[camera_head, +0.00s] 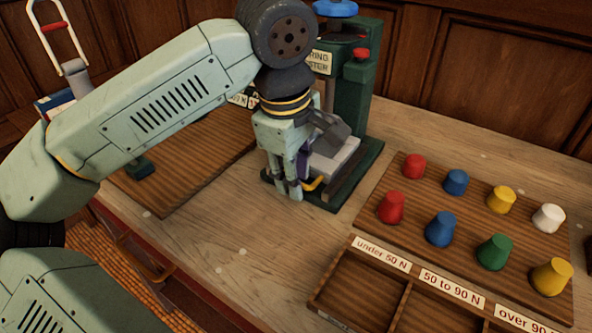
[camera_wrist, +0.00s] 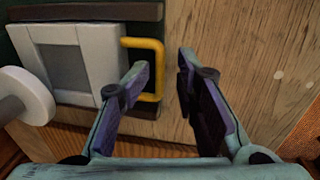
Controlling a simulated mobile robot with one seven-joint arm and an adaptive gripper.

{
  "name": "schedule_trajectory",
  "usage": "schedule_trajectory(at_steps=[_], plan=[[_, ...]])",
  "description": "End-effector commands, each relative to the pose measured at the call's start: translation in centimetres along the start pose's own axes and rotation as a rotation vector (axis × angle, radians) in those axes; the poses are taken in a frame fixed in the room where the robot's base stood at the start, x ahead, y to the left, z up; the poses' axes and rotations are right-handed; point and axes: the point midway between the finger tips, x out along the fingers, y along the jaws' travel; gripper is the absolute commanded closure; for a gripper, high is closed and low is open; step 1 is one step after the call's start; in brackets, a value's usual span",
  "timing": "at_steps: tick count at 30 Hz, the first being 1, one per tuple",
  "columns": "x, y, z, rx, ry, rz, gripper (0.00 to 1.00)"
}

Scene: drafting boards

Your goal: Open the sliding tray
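The sliding tray (camera_head: 339,161) is a light grey block low in the green spring tester (camera_head: 363,95). In the wrist view the tray (camera_wrist: 95,50) has a grey frame around a darker square. Its yellow handle (camera_wrist: 159,62) is a U-shaped bar standing out from the tray's edge; it also shows in the head view (camera_head: 315,184). My gripper (camera_head: 288,190) is low over the table, just in front of the handle. In the wrist view my gripper (camera_wrist: 164,62) is open. Its left finger overlaps part of the handle; whether they touch cannot be told.
Coloured weights such as the blue one (camera_head: 441,229) stand on a wooden board (camera_head: 408,226) at right. A labelled compartment box (camera_head: 352,285) lies in front of them. A drafting board (camera_head: 190,175) lies at left. Bare tabletop (camera_head: 235,255) is in front of my gripper.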

Motion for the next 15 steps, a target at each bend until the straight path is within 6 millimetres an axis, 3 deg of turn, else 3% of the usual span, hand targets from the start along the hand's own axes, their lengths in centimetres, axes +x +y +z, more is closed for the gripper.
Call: schedule_trajectory(at_steps=[8,15], plan=[[-0.5,0.1,-0.1,-0.002,0.001,0.004,0.72],[-4.4,0.1,-0.1,-0.003,0.003,0.005,0.72]])
